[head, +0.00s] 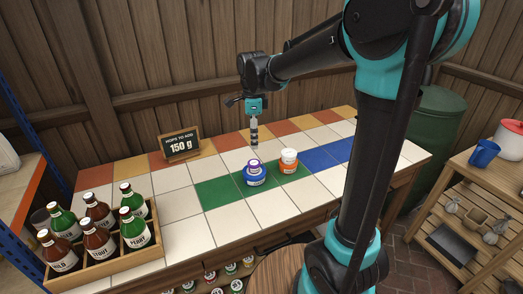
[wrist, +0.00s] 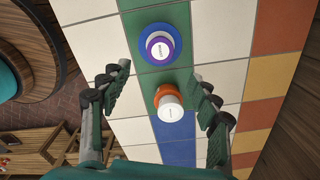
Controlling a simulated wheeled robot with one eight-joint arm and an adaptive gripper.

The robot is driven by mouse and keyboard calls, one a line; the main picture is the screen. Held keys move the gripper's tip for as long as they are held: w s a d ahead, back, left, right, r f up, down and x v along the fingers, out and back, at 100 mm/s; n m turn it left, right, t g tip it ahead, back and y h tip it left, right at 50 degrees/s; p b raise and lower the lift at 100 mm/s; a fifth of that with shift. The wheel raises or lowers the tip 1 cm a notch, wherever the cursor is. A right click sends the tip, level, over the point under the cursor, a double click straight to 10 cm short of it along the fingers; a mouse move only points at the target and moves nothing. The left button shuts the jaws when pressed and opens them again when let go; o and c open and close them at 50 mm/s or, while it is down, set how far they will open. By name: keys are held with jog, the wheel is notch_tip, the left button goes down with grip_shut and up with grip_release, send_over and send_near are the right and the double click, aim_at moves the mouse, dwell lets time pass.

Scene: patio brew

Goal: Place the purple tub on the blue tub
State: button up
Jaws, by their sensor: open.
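The purple tub (head: 253,164), with a white lid, sits upright on top of the blue tub (head: 254,179) on the green tiles. In the wrist view the purple tub (wrist: 150,44) lies within the wider rim of the blue tub (wrist: 144,60), roughly centred. My gripper (head: 254,146) hangs above and behind the stack in the head view, apart from it. In the wrist view its fingers (wrist: 160,82) are spread wide with nothing between them at their own height.
An orange tub (head: 288,168) with a white top (head: 289,155) stands close to the right of the stack. A crate of bottles (head: 103,249) is at the left of the tiled counter. A sign (head: 181,147) stands at the back. White tiles at front left are clear.

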jog(key=s+d+f+n+t, duration=0.4)
jog(key=s+d+f+n, duration=0.9)
jog(key=s+d+n, duration=0.4)
jog(key=shift+s+d+f+n, duration=0.25)
jog(key=shift+s+n, duration=0.1)
jog(key=shift+n, duration=0.05)
